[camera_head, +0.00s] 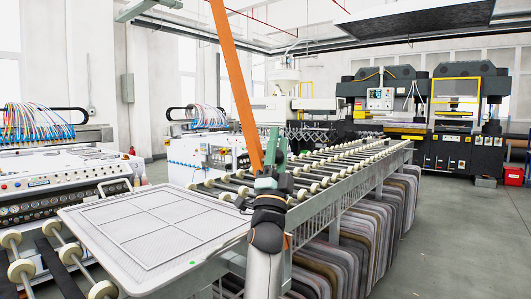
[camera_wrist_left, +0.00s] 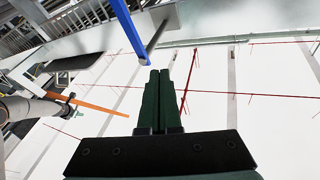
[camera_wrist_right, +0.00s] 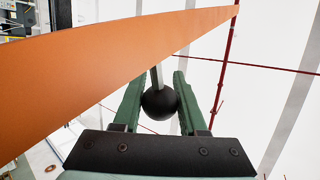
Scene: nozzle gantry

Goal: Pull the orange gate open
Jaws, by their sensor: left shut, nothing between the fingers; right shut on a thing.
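The orange gate (camera_head: 232,75) is a long orange bar that rises steeply, leaning left, in the head view. It crosses the right wrist view (camera_wrist_right: 90,60) as a broad band. My right gripper (camera_head: 275,148) is shut on this knob, one green finger on each side in the right wrist view (camera_wrist_right: 153,92). My left gripper (camera_wrist_left: 157,72) is shut and empty, its fingers together in the left wrist view. That view also shows a thin orange bar (camera_wrist_left: 90,104) off to the left.
A blue bar (camera_wrist_left: 130,30) stands close ahead of my left gripper. A roller conveyor (camera_head: 330,165) runs behind my right arm, with panels hanging under it. A pale framed tray (camera_head: 150,232) lies at front left. Open grey floor (camera_head: 455,235) is at the right.

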